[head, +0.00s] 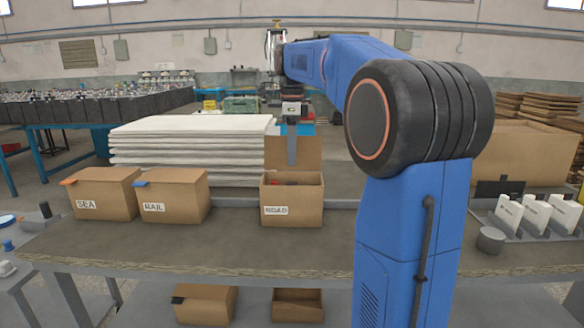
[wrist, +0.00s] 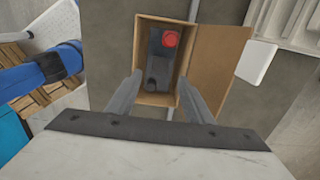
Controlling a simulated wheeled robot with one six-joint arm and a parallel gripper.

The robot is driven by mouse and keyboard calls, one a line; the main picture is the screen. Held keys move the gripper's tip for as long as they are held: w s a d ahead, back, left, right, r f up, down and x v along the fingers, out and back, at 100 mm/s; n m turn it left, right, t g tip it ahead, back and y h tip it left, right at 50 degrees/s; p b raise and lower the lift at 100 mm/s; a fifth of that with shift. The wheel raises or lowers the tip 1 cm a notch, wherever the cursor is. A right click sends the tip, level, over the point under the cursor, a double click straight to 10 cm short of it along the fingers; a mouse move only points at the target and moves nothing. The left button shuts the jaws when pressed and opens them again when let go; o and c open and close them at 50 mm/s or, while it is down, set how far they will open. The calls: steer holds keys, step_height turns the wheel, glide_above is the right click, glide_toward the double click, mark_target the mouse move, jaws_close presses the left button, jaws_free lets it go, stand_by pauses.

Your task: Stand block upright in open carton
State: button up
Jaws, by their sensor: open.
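The open carton (head: 305,211), labelled ROAD, stands on the bench with its lid flap raised at the back. A dark block (wrist: 156,68) with a red round cap and a black round cap is inside the carton, which shows in the wrist view (wrist: 139,55). Both caps face up toward the camera, and the block looks upright. Only a bit of dark and red shows over the carton's rim in the head view. My gripper (wrist: 160,75) is open above the carton; its fingers are apart, with the block between and beyond them. I cannot tell whether they touch it.
Two closed cartons, SEA (head: 105,196) and RAIL (head: 174,197), stand to the left. A stack of white sheets (head: 190,130) lies behind them. White boxes (head: 537,212) and a grey cylinder (head: 491,240) are at the right. The bench front (head: 200,245) is clear.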

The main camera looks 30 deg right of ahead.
step_height(320, 180, up, 6)
steer(key=s+a+f+n+t, duration=0.1)
steer(key=s+a+f+n, duration=0.3)
steer(key=s+a+n, duration=0.25)
steer(key=s+a+f+n+t, duration=0.2)
steer(key=s+a+f+n, duration=0.2)
steer(key=s+f+n, duration=0.5)
steer(key=s+a+f+n+t, duration=0.1)
steer(key=s+a+f+n, duration=0.4)
steer(key=s+f+n, duration=0.4)
steer(key=s+f, duration=0.5)
steer(key=f, duration=0.1)
steer(key=shift+s+a+f+t, duration=0.15)
steer(key=shift+s+f+t, duration=0.1)
steer(key=shift+s+t, duration=0.15)
